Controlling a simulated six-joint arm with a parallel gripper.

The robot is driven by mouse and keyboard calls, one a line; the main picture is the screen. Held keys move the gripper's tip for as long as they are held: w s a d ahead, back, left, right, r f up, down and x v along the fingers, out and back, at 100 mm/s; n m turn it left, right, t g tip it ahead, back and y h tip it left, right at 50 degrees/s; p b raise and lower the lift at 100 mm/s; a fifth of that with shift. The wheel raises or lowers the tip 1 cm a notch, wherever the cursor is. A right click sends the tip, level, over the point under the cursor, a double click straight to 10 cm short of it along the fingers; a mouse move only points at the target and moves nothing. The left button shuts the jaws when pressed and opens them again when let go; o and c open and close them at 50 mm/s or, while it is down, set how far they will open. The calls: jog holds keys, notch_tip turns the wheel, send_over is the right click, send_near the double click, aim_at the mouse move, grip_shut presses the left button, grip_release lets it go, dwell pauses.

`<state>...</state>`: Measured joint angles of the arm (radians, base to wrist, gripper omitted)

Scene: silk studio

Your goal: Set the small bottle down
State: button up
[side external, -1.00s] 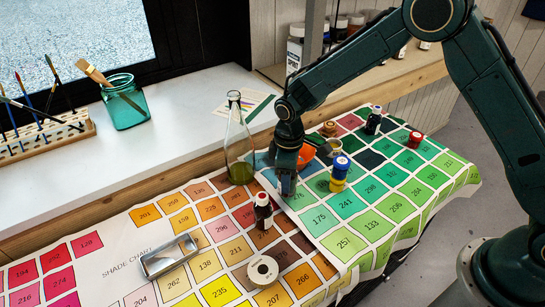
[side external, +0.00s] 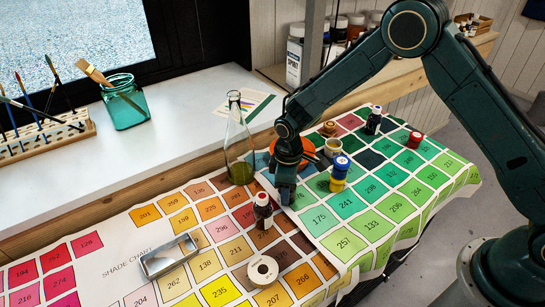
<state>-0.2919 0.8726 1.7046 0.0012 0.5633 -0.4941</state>
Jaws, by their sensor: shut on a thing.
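My gripper (side external: 286,194) points down at the left edge of the green half of the shade chart (side external: 346,262). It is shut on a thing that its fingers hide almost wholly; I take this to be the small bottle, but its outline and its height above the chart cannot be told. A dark small bottle with a pale label (side external: 263,211) stands upright just left of the fingers. Another dark bottle (side external: 373,120) stands at the back of the chart.
A glass flask (side external: 238,150) with green liquid stands behind left. A white roll (side external: 262,270) and metal tray (side external: 169,257) lie in front.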

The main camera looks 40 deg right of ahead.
jog(key=o, duration=1.1)
jog(key=shift+f, duration=0.15)
notch_tip(320, 180, up, 12)
jog(key=shift+r, duration=0.2)
dwell(0.4)
